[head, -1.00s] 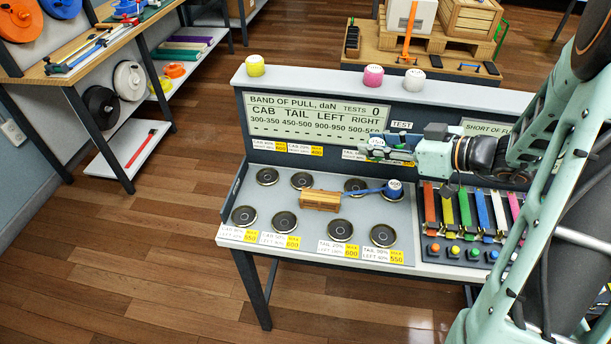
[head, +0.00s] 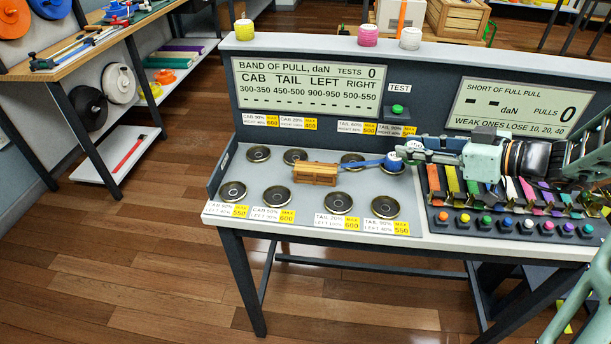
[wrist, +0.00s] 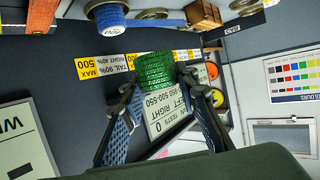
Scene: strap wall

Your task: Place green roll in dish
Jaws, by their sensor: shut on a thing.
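The green roll (wrist: 155,71) is between the fingertips of my gripper (wrist: 160,92) in the wrist view. In the head view my gripper (head: 422,150) is above the bench, just right of the blue roll (head: 393,161); its fingers mostly hide the green roll there. Several round dark dishes are set in the grey bench top in two rows, including one at front right (head: 385,207), one at front left (head: 232,191) and one in the back row (head: 295,156). The blue roll sits at the right end of the back row, its blue strap running left to a wooden block (head: 315,173).
Yellow (head: 244,30), pink (head: 368,35) and white (head: 410,38) rolls stand on the back panel's top ledge. A rack of coloured straps (head: 500,190) with buttons is at the right. The upright display panel (head: 310,85) stands behind the dishes. The front dishes are unobstructed.

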